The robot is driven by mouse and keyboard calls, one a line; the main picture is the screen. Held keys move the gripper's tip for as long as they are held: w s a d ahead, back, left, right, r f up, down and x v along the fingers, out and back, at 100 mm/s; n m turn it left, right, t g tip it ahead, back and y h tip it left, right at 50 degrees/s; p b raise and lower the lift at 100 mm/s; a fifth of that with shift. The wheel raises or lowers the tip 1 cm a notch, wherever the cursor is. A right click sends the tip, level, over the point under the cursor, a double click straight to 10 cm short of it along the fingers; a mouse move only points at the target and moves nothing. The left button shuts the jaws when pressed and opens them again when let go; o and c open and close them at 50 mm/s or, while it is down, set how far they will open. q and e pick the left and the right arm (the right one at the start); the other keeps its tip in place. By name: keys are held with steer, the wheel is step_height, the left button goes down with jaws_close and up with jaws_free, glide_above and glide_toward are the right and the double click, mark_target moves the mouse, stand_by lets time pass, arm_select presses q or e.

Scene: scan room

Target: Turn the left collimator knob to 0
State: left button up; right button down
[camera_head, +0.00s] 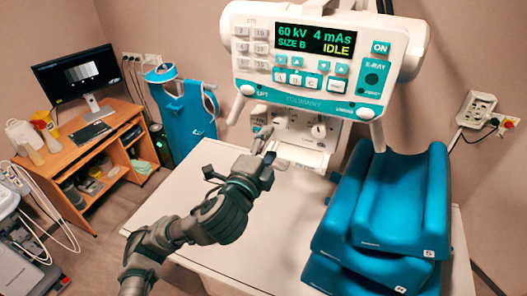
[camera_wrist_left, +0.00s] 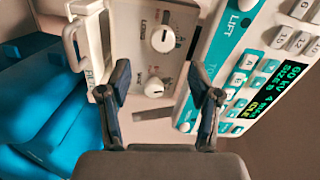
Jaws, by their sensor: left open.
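The collimator box (camera_head: 297,152) hangs under the teal and white control panel. Its two white round knobs show in the left wrist view. The left collimator knob (camera_wrist_left: 163,40) is the upper one there, and the right knob (camera_wrist_left: 153,87) is below it. The right knob also shows in the head view (camera_head: 318,131). I cannot read the left knob's setting. My left gripper (camera_head: 267,145) is in front of the box's left side. In the wrist view the left gripper's (camera_wrist_left: 162,88) fingers are spread and empty, with the right knob between them in the picture. My right gripper is not seen.
The control panel (camera_head: 308,91) juts out just above the gripper; its display reads 60 kV, 4 mAs, IDLE. Teal cushions (camera_head: 385,215) are stacked at the right of the white table (camera_head: 190,190). A wooden desk (camera_head: 70,155) with a monitor stands at the left.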

arm_select(q)
steer(key=shift+v, duration=1.5)
steer(key=shift+w, duration=0.1)
